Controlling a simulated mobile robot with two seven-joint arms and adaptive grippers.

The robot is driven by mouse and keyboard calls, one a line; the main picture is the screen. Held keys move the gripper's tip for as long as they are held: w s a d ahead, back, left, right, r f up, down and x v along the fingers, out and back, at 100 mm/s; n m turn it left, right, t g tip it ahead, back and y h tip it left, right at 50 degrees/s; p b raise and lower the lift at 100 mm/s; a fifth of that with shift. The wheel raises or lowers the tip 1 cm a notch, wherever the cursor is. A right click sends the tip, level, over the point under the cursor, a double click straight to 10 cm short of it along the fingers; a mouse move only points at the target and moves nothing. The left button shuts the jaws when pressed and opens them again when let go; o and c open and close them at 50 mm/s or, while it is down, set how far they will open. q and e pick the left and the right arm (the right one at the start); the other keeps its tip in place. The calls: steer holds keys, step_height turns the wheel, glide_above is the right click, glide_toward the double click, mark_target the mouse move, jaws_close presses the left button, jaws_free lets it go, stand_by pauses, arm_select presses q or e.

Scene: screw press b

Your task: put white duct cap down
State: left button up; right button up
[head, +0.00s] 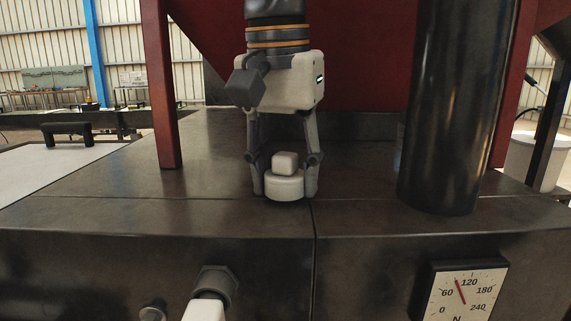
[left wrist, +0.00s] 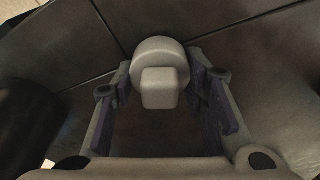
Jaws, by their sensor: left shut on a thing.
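The white duct cap (head: 285,187) is a short round disc with a smaller squarish knob on top. It is upright at the dark metal top (head: 120,210) of the press, near its front edge. I cannot tell whether its underside touches the surface. My left gripper (head: 285,190) comes down from above and is shut on the cap, one finger on each side. In the left wrist view the cap (left wrist: 158,70) shows between the fingertips, its knob towards the camera. My right gripper is not in view.
A thick dark cylinder (head: 455,110) stands to the right of the gripper. A red post (head: 160,90) rises at the left. A dial gauge (head: 465,293) and a grey fitting (head: 215,285) are at the front face. The metal top left of the cap is clear.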

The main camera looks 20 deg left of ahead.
mark_target(280, 177)
arm_select(q)
steer(key=shift+f, duration=0.2)
steer(key=o, duration=1.3)
step_height(280, 177, up, 13)
steer(key=s, duration=0.1)
steer(key=shift+s, duration=0.4)
steer(key=shift+a, duration=0.1)
